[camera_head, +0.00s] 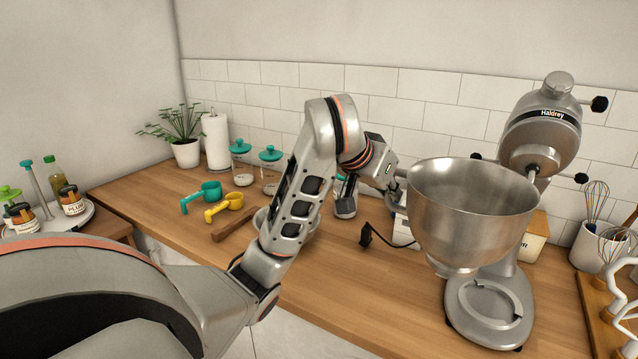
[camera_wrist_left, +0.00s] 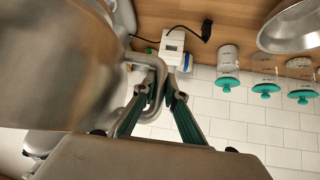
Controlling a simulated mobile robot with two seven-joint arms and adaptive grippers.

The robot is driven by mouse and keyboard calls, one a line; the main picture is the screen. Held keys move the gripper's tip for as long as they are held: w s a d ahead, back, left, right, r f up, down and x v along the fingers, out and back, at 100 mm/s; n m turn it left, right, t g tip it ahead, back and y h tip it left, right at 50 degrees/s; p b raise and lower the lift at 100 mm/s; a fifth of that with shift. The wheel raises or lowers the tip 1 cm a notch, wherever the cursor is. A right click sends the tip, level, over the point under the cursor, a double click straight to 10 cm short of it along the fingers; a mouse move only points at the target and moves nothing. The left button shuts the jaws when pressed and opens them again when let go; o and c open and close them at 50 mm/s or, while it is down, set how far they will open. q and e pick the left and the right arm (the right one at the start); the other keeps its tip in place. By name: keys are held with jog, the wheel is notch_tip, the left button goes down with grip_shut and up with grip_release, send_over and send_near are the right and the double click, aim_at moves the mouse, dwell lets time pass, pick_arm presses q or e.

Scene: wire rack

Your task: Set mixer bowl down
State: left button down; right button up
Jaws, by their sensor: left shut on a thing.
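The steel mixer bowl (camera_head: 465,225) is in the air above the wooden counter, upright or slightly tilted, in front of the stand mixer (camera_head: 540,130). Its lower edge overlaps the mixer's base plate (camera_head: 492,303) in the head view; I cannot tell whether they touch. My left gripper (camera_head: 397,187) is at the bowl's left side, its fingertips partly hidden. In the left wrist view, the gripper (camera_wrist_left: 163,92) is shut on the bowl's curved handle (camera_wrist_left: 145,62), and the bowl (camera_wrist_left: 60,65) fills the left side. My right gripper is not in view.
A black plug with cord (camera_head: 378,238) lies left of the bowl. A whisk holder (camera_head: 592,245) is at right. The front middle counter is clear.

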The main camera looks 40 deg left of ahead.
pick_arm(q)
jog(key=a+f, duration=0.2)
jog(key=a, duration=0.6)
jog(key=s+a+f, duration=0.1)
jog(key=a, duration=0.8)
jog(key=shift+s+a+f, duration=0.2)
jog(key=shift+a+f, duration=0.1)
jog(key=shift+f, duration=0.1)
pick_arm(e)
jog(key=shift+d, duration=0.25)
